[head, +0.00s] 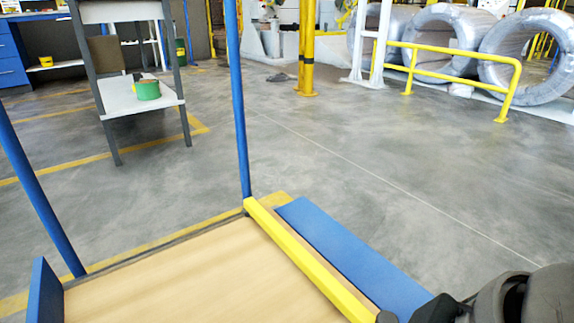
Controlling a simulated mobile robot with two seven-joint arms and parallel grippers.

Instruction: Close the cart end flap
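The cart (170,270) has a pale wooden deck and fills the lower left of the head view. A blue flap (345,258) lies folded outward, roughly flat, along the outer side of the yellow bar (300,255) at the deck's right end. Another blue panel (46,290) stands upright at the deck's left end. My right gripper (436,309) shows only as dark parts at the bottom right, by the near end of the flap. Its fingers are not clear, and I cannot tell whether it touches the flap. My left gripper is out of view.
Blue posts (238,100) rise at the cart's far corner and left side. A grey stand (125,98) holds a green tape roll (147,89). A yellow rail (450,72) fronts wrapped coils (425,35). The floor right of the cart is clear.

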